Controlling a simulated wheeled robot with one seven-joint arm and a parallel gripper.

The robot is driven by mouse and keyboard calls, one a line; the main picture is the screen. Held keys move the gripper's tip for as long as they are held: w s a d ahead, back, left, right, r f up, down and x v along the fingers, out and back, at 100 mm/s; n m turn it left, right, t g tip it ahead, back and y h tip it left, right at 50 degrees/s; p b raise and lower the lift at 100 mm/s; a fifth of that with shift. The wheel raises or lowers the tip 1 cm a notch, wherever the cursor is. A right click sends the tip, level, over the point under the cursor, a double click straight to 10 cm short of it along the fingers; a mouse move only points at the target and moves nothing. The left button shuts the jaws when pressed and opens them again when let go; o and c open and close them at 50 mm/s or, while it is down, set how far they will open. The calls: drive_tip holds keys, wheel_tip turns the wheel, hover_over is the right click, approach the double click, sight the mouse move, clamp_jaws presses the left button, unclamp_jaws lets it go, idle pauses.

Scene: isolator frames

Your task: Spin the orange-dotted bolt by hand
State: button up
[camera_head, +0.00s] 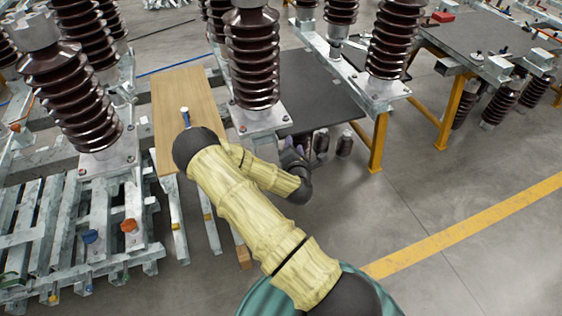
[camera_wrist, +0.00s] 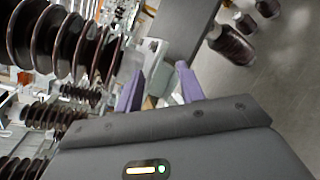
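A brown ribbed insulator (camera_head: 253,60) stands upright on a light metal base plate (camera_head: 262,122) in the middle of the head view. A small orange-red spot, which looks like the dotted bolt (camera_head: 242,129), shows at the plate's front left corner; it is too small to tell its shape. My gripper (camera_head: 292,155) is in front of and below the plate's right side, partly hidden by my arm. In the wrist view its two purple fingers (camera_wrist: 160,76) are apart, with nothing clearly held. A plate corner with a dark bolt or hole (camera_wrist: 153,46) shows beyond them.
A wooden board (camera_head: 185,95) with a blue-handled tool (camera_head: 184,115) lies left of the plate. A dark tabletop (camera_head: 320,90) on yellow legs lies right. More insulators (camera_head: 395,40) stand around. Open floor (camera_head: 440,190) lies front right.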

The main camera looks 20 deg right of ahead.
drive_tip(key=s+a+r+m+g+y+p, duration=0.1)
drive_tip(key=s+a+r+m+g, duration=0.3)
drive_tip(key=m, duration=0.5)
drive_tip(key=s+a+r+m+g+y+p, duration=0.1)
drive_tip(key=s+a+r+m+g+y, duration=0.1)
drive_tip(key=s+a+r+m+g, duration=0.2)
drive_tip(key=s+a+m+g, duration=0.1)
drive_tip(key=s+m, duration=0.2)
drive_tip(key=m, duration=0.2)
drive_tip(key=shift+s+r+m+g+y, duration=0.3)
drive_tip(key=shift+s+r, duration=0.05)
idle(0.4)
drive_tip(key=s+a+r+m+g+y, duration=0.1)
drive_tip(key=s+a+r+m+g, duration=0.1)
drive_tip(key=s+a+r, duration=0.3)
drive_tip(key=s+r+m, duration=0.1)
drive_tip(key=s+r, duration=0.2)
drive_tip(key=s, duration=0.3)
drive_tip(key=shift+a+r+m+g+y, duration=0.15)
drive_tip(key=shift+r+m+g+y, duration=0.15)
drive_tip(key=shift+m+y, duration=0.1)
drive_tip(key=shift+c, duration=0.2)
